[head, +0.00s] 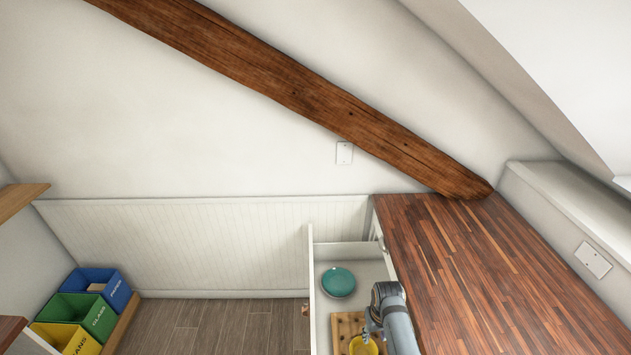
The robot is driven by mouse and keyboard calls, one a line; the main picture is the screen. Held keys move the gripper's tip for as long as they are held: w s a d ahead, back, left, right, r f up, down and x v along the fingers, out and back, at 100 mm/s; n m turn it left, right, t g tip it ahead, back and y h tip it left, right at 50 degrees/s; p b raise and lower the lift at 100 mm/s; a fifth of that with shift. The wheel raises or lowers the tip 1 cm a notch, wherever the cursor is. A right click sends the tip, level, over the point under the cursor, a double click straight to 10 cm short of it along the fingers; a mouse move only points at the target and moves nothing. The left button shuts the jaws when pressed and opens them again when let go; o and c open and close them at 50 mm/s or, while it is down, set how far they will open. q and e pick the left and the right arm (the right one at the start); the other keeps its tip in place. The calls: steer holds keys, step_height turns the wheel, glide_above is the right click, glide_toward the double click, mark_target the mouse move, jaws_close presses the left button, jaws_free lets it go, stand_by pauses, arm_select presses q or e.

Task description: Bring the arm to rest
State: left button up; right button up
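My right arm comes in from the lower right, over the edge of the wooden counter (480,270). My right gripper (370,331) points down into the open drawer (345,250), at the upper edge of a yellow bowl (362,347). The bowl is cut off by the bottom of the picture. I cannot tell whether the fingers touch the bowl or whether they are open or shut. My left gripper is not in view.
A teal bowl (338,282) lies in the drawer beyond a wooden slotted board (343,327). Blue (103,284), green (84,311) and yellow (66,338) bins stand at the lower left. A sloping beam (300,88) crosses the wall. The counter top is clear.

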steer(key=s+d+r+t, duration=0.2)
steer(key=s+d+r, duration=0.1)
steer(key=s+r, duration=0.5)
steer(key=s+d+r+t, duration=0.1)
steer(key=s+d+r, duration=0.4)
steer(key=s, duration=0.4)
step_height(320, 180, down, 36)
steer(key=s+d+g+b, duration=0.1)
steer(key=s+b, duration=0.1)
steer(key=b, duration=1)
arm_select(q)
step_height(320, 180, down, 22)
steer(key=b, duration=1)
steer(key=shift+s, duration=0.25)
arm_select(e)
steer(key=s+d+f, duration=0.1)
steer(key=s+f, duration=0.8)
steer(key=f, duration=0.4)
steer(key=s+f+m+g, duration=0.1)
steer(key=s+f, duration=0.9)
steer(key=f, duration=0.3)
steer(key=shift+d+f+h, duration=0.3)
steer(key=shift+d, duration=0.05)
